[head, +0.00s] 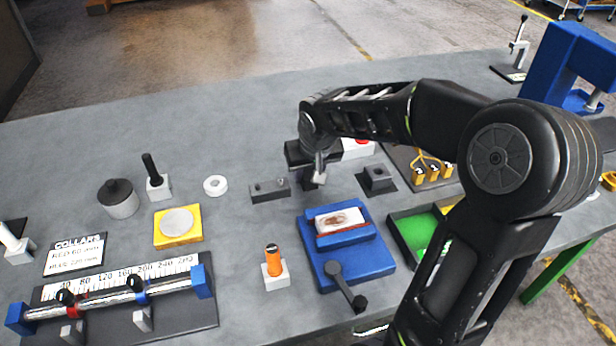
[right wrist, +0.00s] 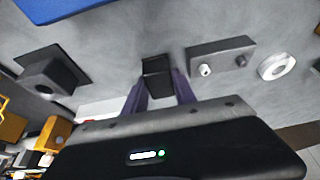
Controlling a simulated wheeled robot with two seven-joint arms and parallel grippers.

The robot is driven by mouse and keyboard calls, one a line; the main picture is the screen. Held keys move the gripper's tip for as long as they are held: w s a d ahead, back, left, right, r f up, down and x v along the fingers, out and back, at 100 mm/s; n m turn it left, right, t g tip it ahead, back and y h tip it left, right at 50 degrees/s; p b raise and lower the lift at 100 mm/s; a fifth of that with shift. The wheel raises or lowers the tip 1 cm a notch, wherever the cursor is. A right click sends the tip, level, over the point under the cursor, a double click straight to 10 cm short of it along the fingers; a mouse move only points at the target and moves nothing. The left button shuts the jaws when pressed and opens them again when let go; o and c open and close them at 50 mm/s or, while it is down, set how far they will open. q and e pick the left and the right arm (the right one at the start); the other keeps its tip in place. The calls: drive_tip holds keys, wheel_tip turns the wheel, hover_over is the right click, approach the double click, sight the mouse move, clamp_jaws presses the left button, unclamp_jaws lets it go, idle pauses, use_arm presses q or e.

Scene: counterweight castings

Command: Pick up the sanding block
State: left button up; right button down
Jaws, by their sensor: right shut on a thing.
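My right gripper (head: 314,180) reaches down to the grey table in the middle of the head view. In the right wrist view its two fingers (right wrist: 159,92) are shut on a small dark block (right wrist: 157,70), which looks like the sanding block. The block sits between the fingertips, close to the table top; I cannot tell whether it touches the table. In the head view the gripper and arm mostly hide it. My left gripper is not in view.
A grey bar with two knobs (head: 270,190) lies just left of the gripper, with a white ring (head: 215,186) beyond. A dark square block (head: 377,178) stands to the right. A blue fixture (head: 350,262) is in front. The table's back left is clear.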

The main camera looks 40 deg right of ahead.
sight(308, 173)
wheel_tip(308, 173, up, 9)
drive_tip(key=shift+f, duration=0.2)
idle(0.5)
drive_tip(key=c, duration=1.6)
unclamp_jaws()
drive_tip(key=c, duration=0.6)
drive_tip(key=shift+r, duration=0.1)
